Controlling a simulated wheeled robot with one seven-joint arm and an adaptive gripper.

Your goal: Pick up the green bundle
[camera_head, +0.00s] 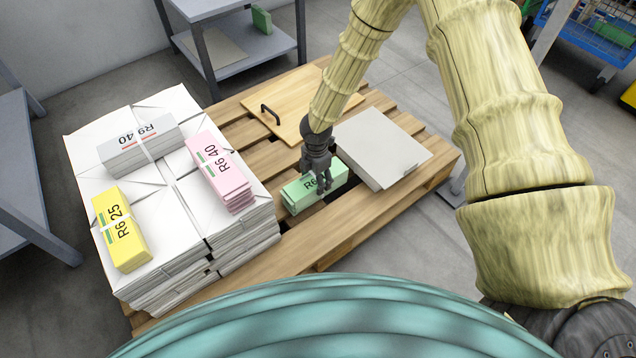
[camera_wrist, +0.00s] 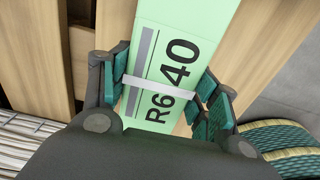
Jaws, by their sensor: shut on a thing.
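The green bundle (camera_head: 301,196) lies on the wooden pallet, between the white paper stack and a grey-white box. It is bound with a white strap and marked with "R6" and more print partly hidden by my gripper. My gripper (camera_head: 319,186) is over it, pointing down. In the wrist view the green bundle (camera_wrist: 187,30) reads "R6 40", and the fingers of my gripper (camera_wrist: 160,92) are shut on its two long sides near the strap. I cannot tell whether the bundle is clear of the slats.
The pallet (camera_head: 350,230) also bears a white paper stack (camera_head: 85,150) with grey (camera_head: 140,147), pink (camera_head: 219,172) and yellow (camera_head: 121,230) bundles on top. A grey-white box (camera_head: 380,145) sits close right of my gripper. A wooden board with a black handle (camera_head: 285,100) lies behind. Grey shelving (camera_head: 235,55) stands farther back.

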